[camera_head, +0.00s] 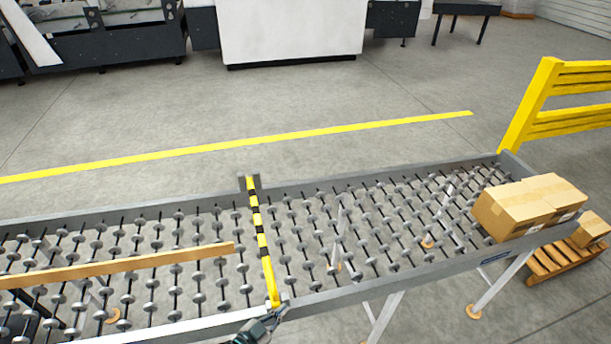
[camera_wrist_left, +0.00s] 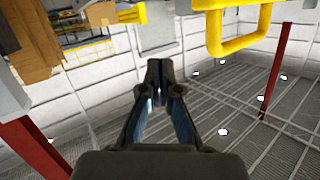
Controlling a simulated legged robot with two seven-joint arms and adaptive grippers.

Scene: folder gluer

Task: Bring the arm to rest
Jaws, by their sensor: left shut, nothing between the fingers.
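My left gripper (camera_head: 272,319) shows at the bottom of the head view, just at the near edge of the roller conveyor (camera_head: 380,282), close to the lower end of a yellow and black striped bar (camera_head: 262,240). In the left wrist view the left gripper (camera_wrist_left: 158,66) has its fingertips together with nothing between them. Whether it touches the bar's end or the conveyor rail I cannot tell. My right gripper is not in view.
Cardboard boxes (camera_head: 528,206) sit at the conveyor's right end. A wooden strip (camera_head: 120,266) lies along its left part. A yellow guard rail (camera_head: 530,105) and a pallet (camera_head: 562,260) stand at the right. The floor behind is clear up to a white machine (camera_head: 290,30).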

